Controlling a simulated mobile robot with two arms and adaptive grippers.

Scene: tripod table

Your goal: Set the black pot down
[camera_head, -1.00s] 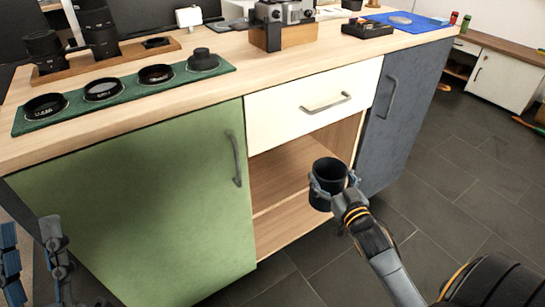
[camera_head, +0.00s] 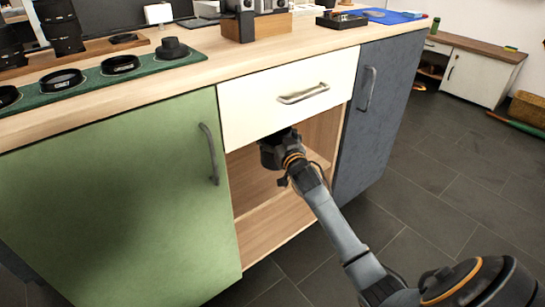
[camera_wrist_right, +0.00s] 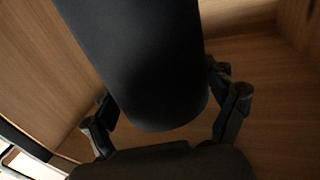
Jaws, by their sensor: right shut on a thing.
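The black pot (camera_wrist_right: 145,60) is a dark, smooth cylinder that fills the upper middle of the right wrist view. My right gripper (camera_head: 279,152) is shut on it, with a finger on each side in the wrist view (camera_wrist_right: 168,112). In the head view, the gripper and pot are inside the open wooden compartment (camera_head: 270,215) under the white drawer. The pot is dark there and partly hidden by my gripper and the drawer front. I cannot tell whether it touches the shelf. My left gripper is not in view.
The white drawer (camera_head: 255,105) is closed just above my right wrist. A green door (camera_head: 110,200) is on the left and a blue-grey door (camera_head: 375,130) on the right. Lens rings lie on a green mat (camera_head: 190,52) on the countertop. Wooden compartment walls are close in the wrist view.

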